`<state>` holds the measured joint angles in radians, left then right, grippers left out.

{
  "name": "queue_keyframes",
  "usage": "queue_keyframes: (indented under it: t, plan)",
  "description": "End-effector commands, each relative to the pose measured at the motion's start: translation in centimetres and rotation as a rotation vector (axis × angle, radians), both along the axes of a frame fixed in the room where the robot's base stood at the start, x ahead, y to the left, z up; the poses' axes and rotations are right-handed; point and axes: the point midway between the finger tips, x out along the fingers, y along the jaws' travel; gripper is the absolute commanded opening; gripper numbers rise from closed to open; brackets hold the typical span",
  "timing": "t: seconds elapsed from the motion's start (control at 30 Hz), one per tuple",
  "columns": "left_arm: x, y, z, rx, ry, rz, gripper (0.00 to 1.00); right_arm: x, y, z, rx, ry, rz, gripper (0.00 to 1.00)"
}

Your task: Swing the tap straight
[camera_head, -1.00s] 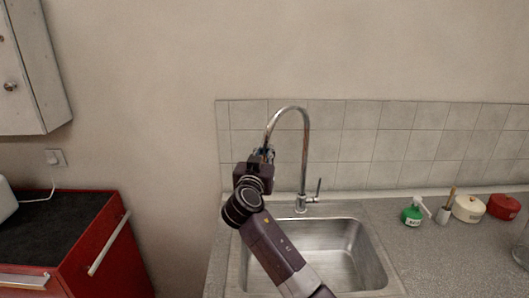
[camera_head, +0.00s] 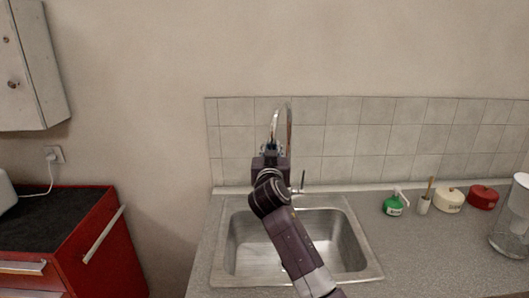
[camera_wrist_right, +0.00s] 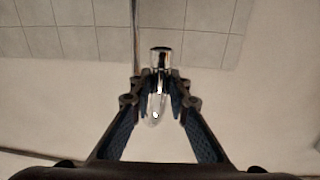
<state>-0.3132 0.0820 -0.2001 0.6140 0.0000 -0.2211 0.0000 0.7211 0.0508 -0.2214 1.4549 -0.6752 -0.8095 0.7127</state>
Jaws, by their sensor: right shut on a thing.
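The chrome gooseneck tap (camera_head: 289,128) rises from behind the sink (camera_head: 236,255), and its arch shows narrow, pointing nearly toward me. Its lever shows to the right of my arm, and its base is largely hidden by that arm. My right gripper (camera_head: 271,149) is at the free end of the spout, above the sink. In the right wrist view the shiny spout end (camera_wrist_right: 158,90) sits between the two fingers of my right gripper (camera_wrist_right: 160,88), which are closed on it. My left gripper is out of view.
To the right on the counter stand a green bottle (camera_head: 395,203), a cup with a brush (camera_head: 424,204), a cream pot (camera_head: 449,200), a red pot (camera_head: 483,197) and a glass jar (camera_head: 510,230). A red cabinet (camera_head: 105,255) stands at left. Tiles (camera_head: 400,140) line the wall behind.

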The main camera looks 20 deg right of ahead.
Motion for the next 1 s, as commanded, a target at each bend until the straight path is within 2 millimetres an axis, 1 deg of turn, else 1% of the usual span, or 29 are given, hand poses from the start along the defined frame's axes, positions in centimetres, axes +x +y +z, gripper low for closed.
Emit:
queue_keyframes:
  t: [0.07,0.13,0.4,0.5,0.6,0.8,1.0]
  plan:
    - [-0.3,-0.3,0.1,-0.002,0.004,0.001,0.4,-0.9,-1.0,0.3,-0.002,-0.006,0.0,0.0]
    - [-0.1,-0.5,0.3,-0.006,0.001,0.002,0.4,-1.5,-2.1,0.4,-0.003,-0.005,-0.002,0.0]
    - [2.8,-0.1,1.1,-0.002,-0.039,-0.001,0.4,-3.2,-5.5,0.4,-0.004,-0.005,-0.005,0.0]
    - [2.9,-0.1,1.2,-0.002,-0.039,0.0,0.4,-3.5,-6.3,0.5,-0.004,-0.006,-0.004,0.0]
    - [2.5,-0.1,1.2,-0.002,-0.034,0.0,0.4,-3.7,-6.9,0.4,-0.003,-0.005,-0.004,0.0]
    - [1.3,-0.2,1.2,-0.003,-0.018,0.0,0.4,-3.9,-7.5,0.3,-0.004,-0.005,-0.003,0.0]
    - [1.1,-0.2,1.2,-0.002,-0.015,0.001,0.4,-3.9,-7.6,0.3,-0.004,-0.005,-0.003,0.0]
